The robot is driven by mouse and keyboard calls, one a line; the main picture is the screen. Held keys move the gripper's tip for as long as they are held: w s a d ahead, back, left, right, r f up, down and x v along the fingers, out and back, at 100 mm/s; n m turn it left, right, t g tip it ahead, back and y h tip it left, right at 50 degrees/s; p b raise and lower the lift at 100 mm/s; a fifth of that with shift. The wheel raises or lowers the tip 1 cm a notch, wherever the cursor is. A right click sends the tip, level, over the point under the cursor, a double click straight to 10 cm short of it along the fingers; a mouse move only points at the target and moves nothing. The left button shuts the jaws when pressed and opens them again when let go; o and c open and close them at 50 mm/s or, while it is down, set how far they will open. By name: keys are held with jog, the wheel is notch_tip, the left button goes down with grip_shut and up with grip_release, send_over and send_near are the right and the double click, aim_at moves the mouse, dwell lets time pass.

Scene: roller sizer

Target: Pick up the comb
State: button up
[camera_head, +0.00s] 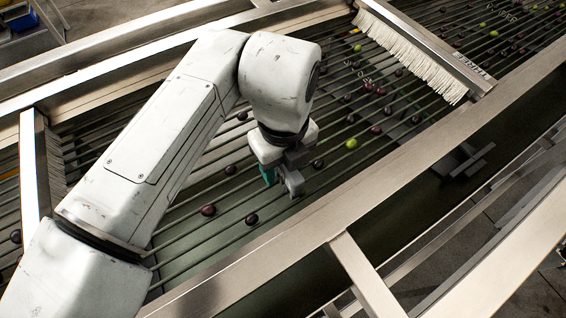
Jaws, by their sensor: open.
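My gripper (282,180) is at the middle of the picture, low over the roller bed (215,238), with its jaws pointing down. It is open. A small teal piece (268,176) shows at its left side, partly hidden by the gripper; I cannot tell whether this is the comb or part of the gripper. I cannot make out a comb for certain anywhere. A small strip with dark marks (473,66) lies on the metal crossbar at the upper right, too small to identify.
Several dark, red and green round fruits, such as a dark red one (208,210) and a green one (351,143), lie among the rollers. A white bristle curtain (412,55) hangs from the crossbar. A metal side rail (400,170) runs along the near side of the bed.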

grip_shut()
dwell(0.6)
jog(key=shift+r, duration=0.15)
